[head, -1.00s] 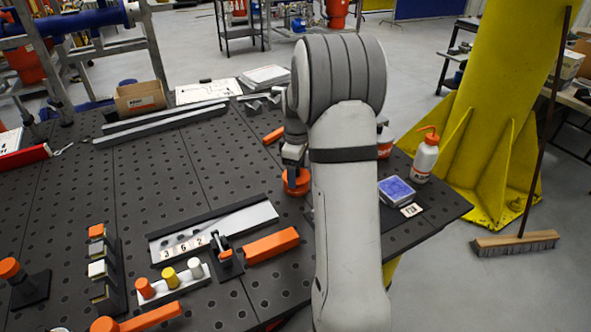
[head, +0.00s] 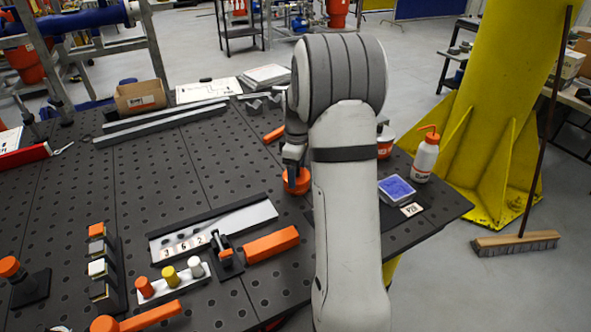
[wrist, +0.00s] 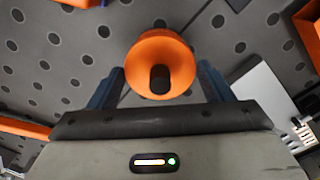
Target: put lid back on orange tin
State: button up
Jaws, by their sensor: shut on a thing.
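An orange round lid with a black knob (wrist: 160,60) shows in the wrist view, between the two dark blue fingers of my gripper (wrist: 162,80). The gripper is shut on the lid, with one finger at each side of it. In the head view my gripper (head: 293,166) points down at the orange round piece (head: 297,184), just left of my arm and low over the dark perforated table. I cannot tell in either view whether the tin is under the lid; my arm hides part of that area.
The perforated table (head: 150,170) has free room left of my gripper. An orange bar (head: 272,246), a grey plate with number cards (head: 240,224) and a peg rack (head: 172,286) lie nearer. A blue-topped box (head: 396,188) and a white bottle (head: 425,158) stand right of my arm.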

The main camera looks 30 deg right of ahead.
jog(key=o, duration=1.1)
jog(key=shift+c, duration=0.2)
jog(key=shift+r+p, duration=2.45)
jog(key=shift+r, duration=1.1)
grip_shut()
